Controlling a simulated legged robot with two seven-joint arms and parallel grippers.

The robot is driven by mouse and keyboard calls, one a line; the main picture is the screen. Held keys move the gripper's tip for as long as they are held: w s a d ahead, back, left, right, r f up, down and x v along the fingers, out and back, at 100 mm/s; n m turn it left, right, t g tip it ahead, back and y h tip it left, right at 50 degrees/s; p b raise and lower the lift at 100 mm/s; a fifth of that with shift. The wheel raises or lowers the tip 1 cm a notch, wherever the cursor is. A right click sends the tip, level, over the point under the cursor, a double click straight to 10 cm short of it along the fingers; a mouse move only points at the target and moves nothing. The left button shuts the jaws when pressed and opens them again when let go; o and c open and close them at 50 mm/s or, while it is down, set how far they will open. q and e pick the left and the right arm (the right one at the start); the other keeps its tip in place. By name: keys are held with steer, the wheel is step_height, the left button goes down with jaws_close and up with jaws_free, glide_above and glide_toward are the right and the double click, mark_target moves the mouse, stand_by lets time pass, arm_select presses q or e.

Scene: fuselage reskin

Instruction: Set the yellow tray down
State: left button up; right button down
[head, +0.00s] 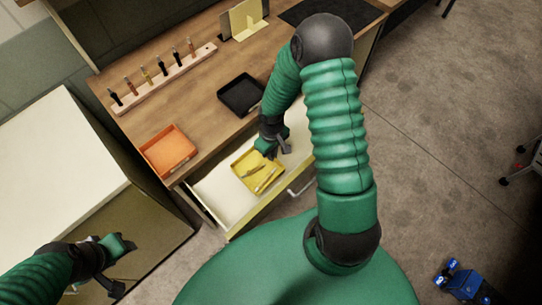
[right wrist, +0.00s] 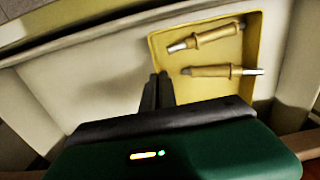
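The yellow tray (head: 247,160) is in the open drawer (head: 207,193), with two tools with tan handles lying in it. In the right wrist view the tray (right wrist: 271,55) fills the right part, over the pale drawer floor (right wrist: 95,85). My right gripper (head: 276,148) is at the tray's edge. In the right wrist view its two dark fingers (right wrist: 157,89) are close together at the tray's near-left wall, shut on it. I cannot tell whether the tray touches the drawer floor. My left gripper (head: 121,265) is at the lower left, away from the tray; its finger gap is unclear.
The wooden worktop (head: 200,100) behind the drawer holds an orange tray (head: 168,151), a black tray (head: 241,95) and a rack of several tools (head: 163,78). A white-topped cabinet (head: 60,170) is at left.

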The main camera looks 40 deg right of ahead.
steer(key=f, duration=0.6)
steer(key=shift+a, duration=0.35)
steer(key=c, duration=2.1)
jaws_free()
steer(key=shift+d+f, duration=0.15)
steer(key=shift+d, duration=0.15)
steer(key=o, duration=0.4)
steer(key=shift+w, duration=0.1)
steer(key=shift+a, duration=0.15)
